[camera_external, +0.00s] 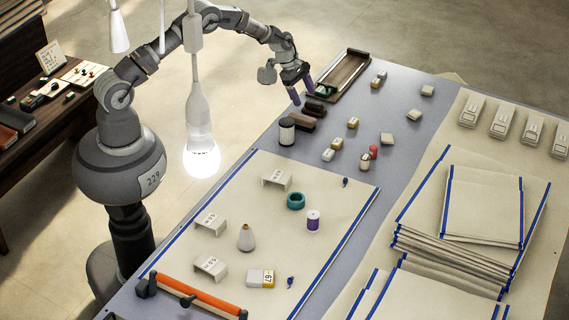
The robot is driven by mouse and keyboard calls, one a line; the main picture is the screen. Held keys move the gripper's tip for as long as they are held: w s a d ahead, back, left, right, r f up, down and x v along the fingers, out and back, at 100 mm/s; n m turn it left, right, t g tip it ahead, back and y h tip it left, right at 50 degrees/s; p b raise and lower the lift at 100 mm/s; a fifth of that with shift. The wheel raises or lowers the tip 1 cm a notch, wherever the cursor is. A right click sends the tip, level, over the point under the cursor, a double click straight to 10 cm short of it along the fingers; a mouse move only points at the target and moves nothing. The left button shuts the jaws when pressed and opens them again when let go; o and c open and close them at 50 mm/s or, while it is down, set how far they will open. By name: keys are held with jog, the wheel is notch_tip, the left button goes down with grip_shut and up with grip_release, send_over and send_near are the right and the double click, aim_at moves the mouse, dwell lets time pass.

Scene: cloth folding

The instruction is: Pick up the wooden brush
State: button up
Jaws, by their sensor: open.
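My gripper (302,90) is open, with its two purple-tipped fingers pointing down near the far left edge of the table. Nothing shows between the fingers. A brown block-shaped thing (301,124), which looks like the wooden brush, lies on the grey tabletop just below and in front of the fingers, apart from them. A smaller dark brown piece (316,109) lies right behind it; I cannot tell whether it is part of the brush or a separate thing.
A wooden tray (350,72) lies behind the gripper. A dark-and-white cylinder (287,131) stands left of the brown block. Several small blocks lie to the right. A cream cloth mat (335,200) with spools fills the front, and folded cloth stacks (480,205) lie at right.

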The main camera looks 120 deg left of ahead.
aim_at(300, 117)
jog(key=s+f, duration=0.1)
jog(key=s+f+n, duration=0.1)
jog(key=f, duration=0.1)
jog(key=s+a+f+n, duration=0.1)
jog(key=f, duration=0.1)
jog(key=shift+s+f, duration=0.2)
jog(key=shift+s, duration=0.2)
jog(key=b+x, duration=0.1)
jog(key=x, duration=0.1)
jog(key=b+x, duration=0.1)
jog(key=x, duration=0.2)
jog(key=b+x, duration=0.2)
jog(key=shift+w+d+f, duration=0.25)
jog(key=shift+f, duration=0.1)
jog(key=shift+r, duration=0.1)
